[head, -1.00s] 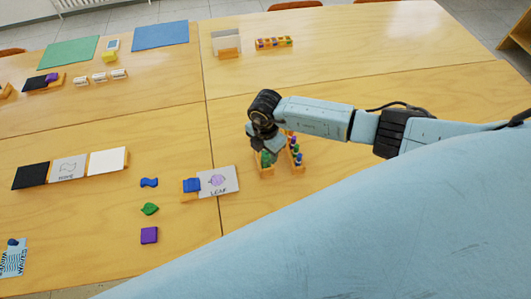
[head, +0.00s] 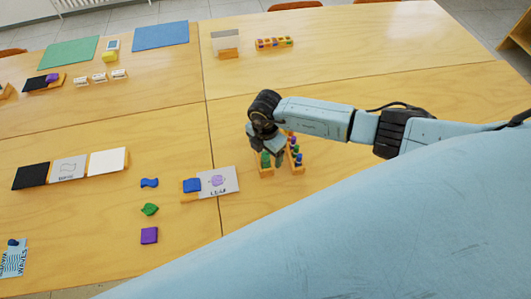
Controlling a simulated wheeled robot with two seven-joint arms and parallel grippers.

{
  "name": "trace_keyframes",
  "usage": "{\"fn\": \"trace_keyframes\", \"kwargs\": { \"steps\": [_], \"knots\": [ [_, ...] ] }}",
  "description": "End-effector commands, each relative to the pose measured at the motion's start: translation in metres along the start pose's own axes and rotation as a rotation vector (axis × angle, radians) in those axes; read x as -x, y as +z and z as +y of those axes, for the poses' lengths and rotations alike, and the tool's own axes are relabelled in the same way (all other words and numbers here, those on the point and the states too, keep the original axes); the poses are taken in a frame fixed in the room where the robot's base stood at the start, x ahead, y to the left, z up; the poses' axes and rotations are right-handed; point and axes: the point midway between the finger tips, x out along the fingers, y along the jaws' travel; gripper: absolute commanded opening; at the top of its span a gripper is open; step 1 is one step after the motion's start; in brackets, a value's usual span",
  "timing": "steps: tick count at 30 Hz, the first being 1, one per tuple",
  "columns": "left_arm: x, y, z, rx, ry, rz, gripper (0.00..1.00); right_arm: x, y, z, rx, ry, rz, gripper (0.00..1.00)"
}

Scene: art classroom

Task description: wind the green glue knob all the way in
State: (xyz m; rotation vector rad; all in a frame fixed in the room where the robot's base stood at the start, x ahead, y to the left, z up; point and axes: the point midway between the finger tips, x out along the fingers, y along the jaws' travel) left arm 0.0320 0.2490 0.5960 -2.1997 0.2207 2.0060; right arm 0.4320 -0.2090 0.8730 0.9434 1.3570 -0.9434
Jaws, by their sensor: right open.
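A green knob (head: 265,159) stands upright in a small orange wooden holder (head: 266,172) at the middle of the table. My right gripper (head: 272,160) points down over this holder, open, with its fingers close around or beside the green knob. I cannot tell whether they touch it. The gripper hides part of the knob and the holder, so how far the knob is wound in does not show. My left gripper is not in view.
Just right of the holder is an orange rack (head: 298,168) with several blue and green pieces. To the left lie a leaf card (head: 225,183) with a blue block (head: 192,185), a green piece (head: 150,209) and a purple block (head: 149,236). The table behind the arm is largely clear.

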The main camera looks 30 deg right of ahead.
Motion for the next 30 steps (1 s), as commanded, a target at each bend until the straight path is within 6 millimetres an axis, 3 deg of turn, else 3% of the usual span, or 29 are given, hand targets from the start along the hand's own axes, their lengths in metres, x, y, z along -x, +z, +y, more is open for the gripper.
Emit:
{"fn": "trace_keyframes", "kwargs": {
  "steps": [30],
  "knots": [
    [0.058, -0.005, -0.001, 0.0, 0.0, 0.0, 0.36, 0.06, 0.0, 0.0, 0.0, 0.0, 0.0, 0.82]
  ]
}}
